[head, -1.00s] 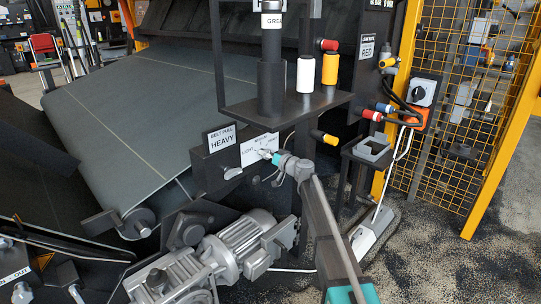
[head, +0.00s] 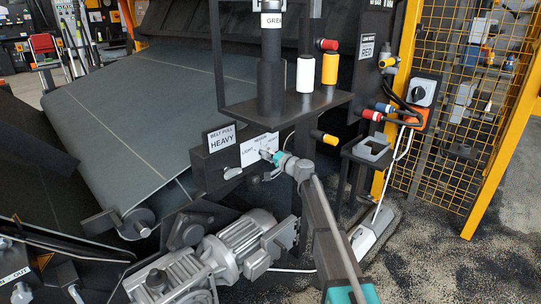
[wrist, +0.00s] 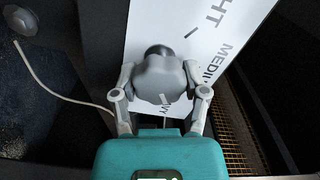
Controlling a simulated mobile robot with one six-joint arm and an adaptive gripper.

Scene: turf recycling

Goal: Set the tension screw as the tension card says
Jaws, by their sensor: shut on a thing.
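The tension card (head: 222,138) reads "BELT PULL HEAVY" and stands on top of a dark box. The white scale plate (head: 250,152) is on the box's face. In the wrist view the plate (wrist: 150,22) shows "MEDIUM", part of another word ending in "HT", and partly hidden letters below the screw. The tension screw (wrist: 160,78) is a grey knob in front of the plate. My gripper (wrist: 160,90) is shut on it, one finger on each side. A small light mark shows low on the knob, close to the partly hidden letters. In the head view my gripper (head: 277,158) covers most of the screw.
A grey handle (head: 232,172) sticks out of the box left of the plate. A shelf (head: 290,105) with white and yellow cylinders is above my gripper. A grey motor (head: 235,245) lies below, and the belt (head: 150,100) is at the left. A yellow fence (head: 490,130) stands at right.

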